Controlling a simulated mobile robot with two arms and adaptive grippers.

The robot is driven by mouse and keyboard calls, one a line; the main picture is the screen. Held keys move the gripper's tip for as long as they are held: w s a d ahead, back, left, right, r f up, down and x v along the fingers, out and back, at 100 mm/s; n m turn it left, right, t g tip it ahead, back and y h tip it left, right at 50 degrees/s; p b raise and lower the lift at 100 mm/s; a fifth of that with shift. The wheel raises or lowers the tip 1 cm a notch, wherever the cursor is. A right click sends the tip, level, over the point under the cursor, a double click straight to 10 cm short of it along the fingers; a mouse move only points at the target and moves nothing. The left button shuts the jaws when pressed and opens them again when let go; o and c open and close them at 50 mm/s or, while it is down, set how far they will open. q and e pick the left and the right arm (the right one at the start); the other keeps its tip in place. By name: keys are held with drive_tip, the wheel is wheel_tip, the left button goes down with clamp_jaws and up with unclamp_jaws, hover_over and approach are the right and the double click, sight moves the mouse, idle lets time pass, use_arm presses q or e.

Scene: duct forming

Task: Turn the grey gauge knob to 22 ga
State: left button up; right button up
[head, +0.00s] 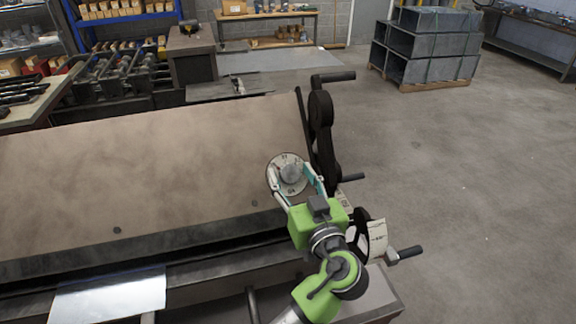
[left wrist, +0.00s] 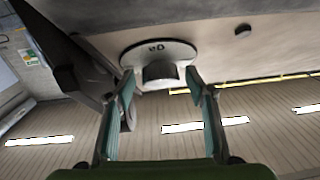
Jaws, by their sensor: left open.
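The grey gauge knob (head: 291,173) sits in the middle of a round pale dial (head: 274,163) on the right end of the brown machine. Dark marks run round the dial, too small to read. My left gripper (head: 295,181) is at the dial, its fingers open on either side of the knob. In the left wrist view, the knob (left wrist: 160,72) stands out from the dial (left wrist: 178,50) between the two teal-lined fingers (left wrist: 160,80), with gaps on both sides. The knob's exact setting cannot be told. My right gripper is not in view.
The wide brown machine plate (head: 150,160) fills the left. A shiny metal sheet (head: 108,294) lies at the front left.

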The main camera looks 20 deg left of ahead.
use_arm(q)
drive_tip(key=shift+s+d+r, duration=0.1)
drive_tip(key=shift+s+d, duration=0.1)
drive_tip(key=shift+s, duration=0.05)
drive_tip(key=c, duration=1.1)
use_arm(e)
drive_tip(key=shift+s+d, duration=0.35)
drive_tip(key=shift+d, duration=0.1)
